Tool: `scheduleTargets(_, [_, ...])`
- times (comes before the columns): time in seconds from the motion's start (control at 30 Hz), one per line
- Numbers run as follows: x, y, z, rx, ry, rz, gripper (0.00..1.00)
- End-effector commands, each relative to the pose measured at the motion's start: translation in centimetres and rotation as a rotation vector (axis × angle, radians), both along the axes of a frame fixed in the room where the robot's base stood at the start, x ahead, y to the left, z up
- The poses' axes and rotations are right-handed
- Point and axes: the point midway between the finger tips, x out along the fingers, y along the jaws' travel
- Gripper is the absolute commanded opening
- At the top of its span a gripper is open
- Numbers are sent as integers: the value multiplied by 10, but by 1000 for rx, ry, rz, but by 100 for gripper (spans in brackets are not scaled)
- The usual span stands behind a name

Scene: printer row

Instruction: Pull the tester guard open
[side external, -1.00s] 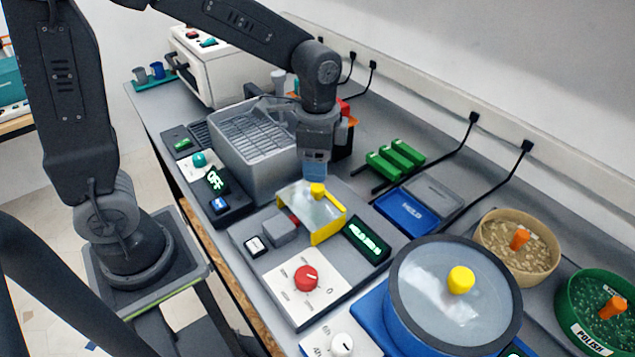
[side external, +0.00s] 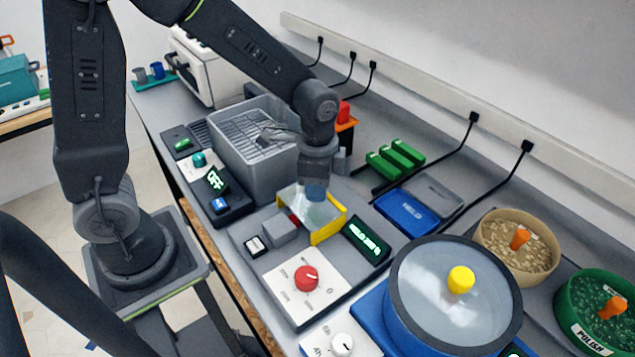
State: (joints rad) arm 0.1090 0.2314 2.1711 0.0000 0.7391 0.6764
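The tester guard (side external: 328,228) is a clear cover with a yellow front edge, standing on the grey tester in the middle of the bench. A grey block and a little red part sit at its left side. My gripper (side external: 316,190) points down at the top of the guard, where its blue fingertips cover the guard's yellow knob. The knob is hidden from this side, and I cannot tell whether the fingers are closed on it. The tester's red dial (side external: 306,278) is on a white panel in front, and its lit green display (side external: 366,240) is to the right.
A grey ribbed bin (side external: 255,150) stands behind left of the guard. A blue tray (side external: 407,212) and green bars (side external: 395,158) lie to the right. A large blue tub with a clear lid (side external: 455,295) stands at front right, near two bowls (side external: 516,240).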

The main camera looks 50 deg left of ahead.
Motion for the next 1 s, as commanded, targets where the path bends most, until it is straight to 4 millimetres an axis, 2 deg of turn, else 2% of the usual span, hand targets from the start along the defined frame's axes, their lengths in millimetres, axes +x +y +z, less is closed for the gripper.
scheduleTargets(0.07, [0, 0, 0, 0, 0, 0, 24])
scheduleTargets(0.3, [0, 0, 0, 0, 0, 0, 1])
scheduleTargets(0.57, [3, 0, 0, -1, -1, 0, 0])
scheduleTargets(0.67, [16, 0, 0, -1, -1, 1, 0])
scheduleTargets(0.9, [63, 0, 0, -1, -2, 0, 0])
scheduleTargets(1.0, [76, 0, 0, -1, -1, 0, 0])
